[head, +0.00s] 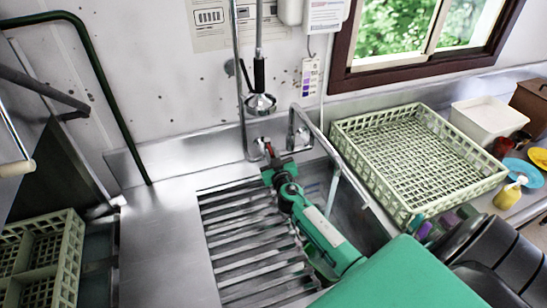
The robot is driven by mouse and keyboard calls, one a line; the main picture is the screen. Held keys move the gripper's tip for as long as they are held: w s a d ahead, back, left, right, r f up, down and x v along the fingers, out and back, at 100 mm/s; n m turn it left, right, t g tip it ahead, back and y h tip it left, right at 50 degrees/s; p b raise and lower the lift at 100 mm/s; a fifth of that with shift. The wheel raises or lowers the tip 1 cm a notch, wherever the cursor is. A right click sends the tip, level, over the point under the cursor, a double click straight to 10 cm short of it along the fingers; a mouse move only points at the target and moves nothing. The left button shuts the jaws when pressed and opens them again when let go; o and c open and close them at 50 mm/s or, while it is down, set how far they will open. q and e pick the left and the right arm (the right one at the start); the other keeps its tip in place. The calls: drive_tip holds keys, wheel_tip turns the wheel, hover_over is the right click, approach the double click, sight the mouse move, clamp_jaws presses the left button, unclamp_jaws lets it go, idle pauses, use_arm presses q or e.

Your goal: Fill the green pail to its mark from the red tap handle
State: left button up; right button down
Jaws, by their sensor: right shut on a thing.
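The red tap handle (268,149) is on the wall fitting behind the sink. My right gripper (270,161) is at it, shut on the red handle, with the teal forearm reaching in from the lower right. A metal spout (335,154) runs from the wall toward the lower right. A pale blue streak (333,192) hangs below the spout beside my arm; it looks like water, but I cannot be sure. I cannot make out the green pail or its mark; my arm hides much of the sink. My left gripper is not in view.
A slatted metal drainer (235,235) lies left of my arm. A spray head (260,103) hangs above the tap. A pale green dish rack (420,160) stands on the right counter, near a white tub (488,118) and a yellow bottle (509,194). Another rack (66,262) is at lower left.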

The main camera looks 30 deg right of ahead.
drive_tip(key=shift+w+a+m+g+h+b, duration=0.1)
drive_tip(key=shift+a+m+g+h+b, duration=0.35)
drive_tip(key=shift+h+b, duration=0.3)
drive_tip(key=shift+d, duration=0.15)
drive_tip(key=c, duration=1.4)
unclamp_jaws()
drive_tip(key=shift+c, duration=0.2)
drive_tip(key=b+v, duration=0.4)
drive_tip(key=v, duration=0.9)
drive_tip(key=shift+s, duration=0.4)
